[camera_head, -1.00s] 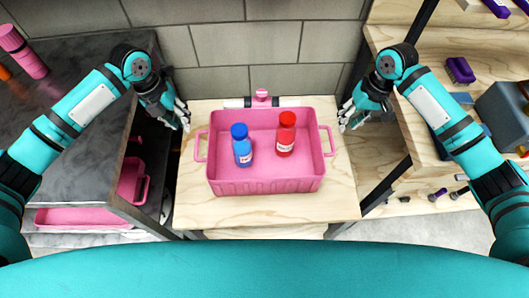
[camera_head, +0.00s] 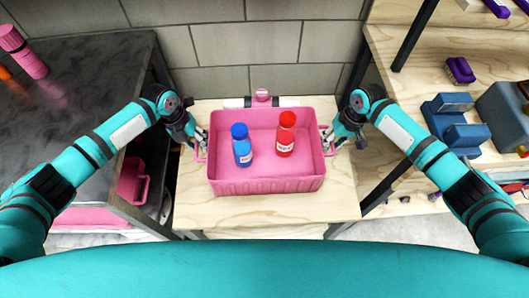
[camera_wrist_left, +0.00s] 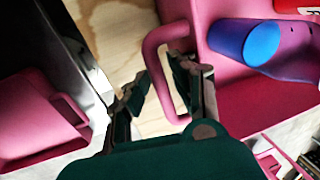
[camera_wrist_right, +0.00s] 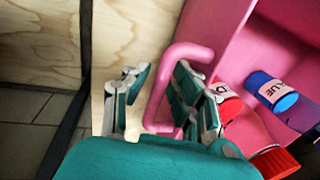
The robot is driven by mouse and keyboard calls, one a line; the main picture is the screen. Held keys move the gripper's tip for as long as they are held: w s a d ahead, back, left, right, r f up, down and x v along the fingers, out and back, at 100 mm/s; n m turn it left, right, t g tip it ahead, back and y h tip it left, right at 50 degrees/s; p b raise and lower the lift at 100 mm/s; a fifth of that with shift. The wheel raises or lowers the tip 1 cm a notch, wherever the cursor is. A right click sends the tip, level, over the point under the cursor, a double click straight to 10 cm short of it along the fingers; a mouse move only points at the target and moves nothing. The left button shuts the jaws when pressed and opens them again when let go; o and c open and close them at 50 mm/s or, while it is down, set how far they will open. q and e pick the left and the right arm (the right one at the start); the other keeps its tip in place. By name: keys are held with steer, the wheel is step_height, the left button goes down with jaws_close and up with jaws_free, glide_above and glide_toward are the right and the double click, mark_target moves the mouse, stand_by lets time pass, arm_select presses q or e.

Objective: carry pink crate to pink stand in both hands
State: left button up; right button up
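The pink crate (camera_head: 266,184) sits on a light wooden table and holds a blue bottle (camera_head: 241,146) and a red bottle (camera_head: 286,134), both upright. It has a loop handle on its left and right sides. My left gripper (camera_head: 200,146) is at the left handle; in the left wrist view its open fingers (camera_wrist_left: 160,95) stand on either side of the handle bar (camera_wrist_left: 160,65). My right gripper (camera_head: 330,142) is at the right handle; in the right wrist view its open fingers (camera_wrist_right: 150,100) stand on either side of that handle (camera_wrist_right: 165,85). I cannot make out a pink stand.
The wooden table (camera_head: 270,212) has bare room in front of the crate. A dark workbench (camera_head: 75,100) stands left, with another pink crate (camera_head: 133,182) below it. Wooden shelves (camera_head: 400,50) with blue and purple items stand right. A block wall (camera_head: 240,45) closes the back.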

arm_select(q)
steer(key=shift+c, duration=0.2)
arm_select(e)
steer(key=shift+c, duration=0.2)
arm_select(q)
jaws_close()
arm_select(e)
jaws_close()
arm_select(q)
steer(key=shift+w+r, duration=0.1)
arm_select(e)
steer(key=shift+w+r, duration=0.1)
steer(key=shift+r, duration=0.05)
